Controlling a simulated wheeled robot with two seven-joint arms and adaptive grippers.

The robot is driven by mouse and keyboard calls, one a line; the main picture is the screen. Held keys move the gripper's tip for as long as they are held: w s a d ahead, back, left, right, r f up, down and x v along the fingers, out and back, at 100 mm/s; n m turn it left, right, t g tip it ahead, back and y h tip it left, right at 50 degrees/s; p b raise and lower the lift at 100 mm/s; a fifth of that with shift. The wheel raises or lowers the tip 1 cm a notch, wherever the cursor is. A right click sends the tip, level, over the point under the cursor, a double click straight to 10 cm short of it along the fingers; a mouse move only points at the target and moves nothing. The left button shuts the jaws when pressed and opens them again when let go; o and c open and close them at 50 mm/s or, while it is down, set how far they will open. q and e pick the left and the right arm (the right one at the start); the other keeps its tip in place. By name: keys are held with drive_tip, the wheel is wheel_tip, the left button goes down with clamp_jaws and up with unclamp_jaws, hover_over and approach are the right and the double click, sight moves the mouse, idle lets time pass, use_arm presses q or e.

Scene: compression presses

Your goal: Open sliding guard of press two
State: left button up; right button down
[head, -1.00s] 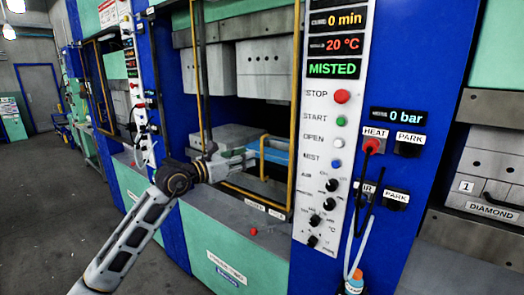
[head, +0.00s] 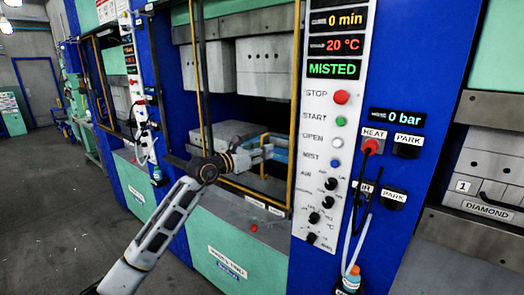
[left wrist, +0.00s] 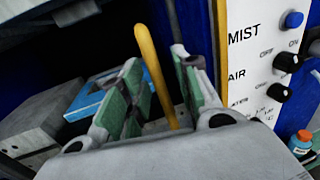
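The sliding guard of the press is a yellow frame (head: 295,110) around the front opening in the head view, with its lower bar below my left gripper. My left gripper (head: 266,151) is at this opening, in front of the guard's right part. In the left wrist view, my left gripper (left wrist: 160,88) is open, with green pads on both fingers. A yellow bar, apparently the guard's handle (left wrist: 153,70), stands between the fingers, with a gap to the right finger. Whether the left finger touches it, I cannot tell. My right gripper is not in view.
The white control panel (head: 324,150) stands just right of the opening, reading MISTED. Hoses hang from the HEAT plug (head: 371,147). A blue object (left wrist: 92,97) and grey blocks (left wrist: 45,115) lie inside the press. Free floor (head: 50,210) is at left.

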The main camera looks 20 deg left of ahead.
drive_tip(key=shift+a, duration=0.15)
use_arm(q)
clamp_jaws()
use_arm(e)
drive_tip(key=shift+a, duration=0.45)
use_arm(q)
drive_tip(key=shift+a, duration=0.15)
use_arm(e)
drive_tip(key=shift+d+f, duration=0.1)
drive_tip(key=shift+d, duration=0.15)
